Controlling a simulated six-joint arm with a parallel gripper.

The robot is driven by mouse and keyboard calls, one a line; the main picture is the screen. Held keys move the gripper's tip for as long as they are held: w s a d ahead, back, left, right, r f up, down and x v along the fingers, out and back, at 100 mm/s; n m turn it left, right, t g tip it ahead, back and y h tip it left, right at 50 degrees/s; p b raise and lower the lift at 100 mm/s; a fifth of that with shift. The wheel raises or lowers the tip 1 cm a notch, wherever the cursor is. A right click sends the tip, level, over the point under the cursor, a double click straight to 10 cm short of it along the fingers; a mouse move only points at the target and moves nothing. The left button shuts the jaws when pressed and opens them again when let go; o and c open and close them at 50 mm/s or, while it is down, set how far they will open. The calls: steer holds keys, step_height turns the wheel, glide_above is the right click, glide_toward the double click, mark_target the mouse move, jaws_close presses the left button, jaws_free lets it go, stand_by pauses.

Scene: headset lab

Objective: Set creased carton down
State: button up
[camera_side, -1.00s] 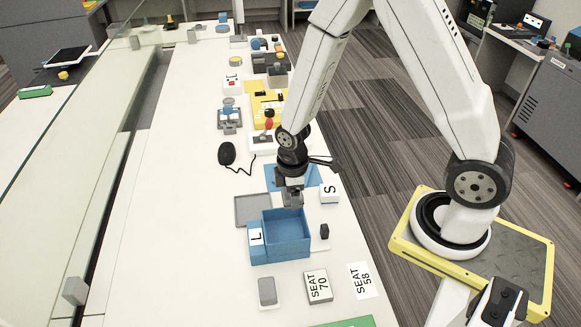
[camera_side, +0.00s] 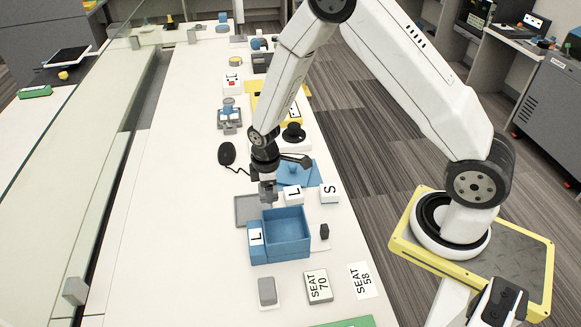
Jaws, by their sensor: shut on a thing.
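A SEAT 70 box (camera_side: 318,287) and a grey block (camera_side: 267,291) lie in front.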

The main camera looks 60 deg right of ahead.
glide_above(254, 210)
step_height(254, 210, down, 6)
steer(key=shift+s+r, duration=0.1)
steer(key=shift+s, duration=0.05)
steer(key=shift+w+f, duration=0.25)
steer(key=shift+f, duration=1.6)
steer(key=shift+f, duration=0.15)
steer(key=o, duration=1.2)
steer(key=shift+c, duration=0.2)
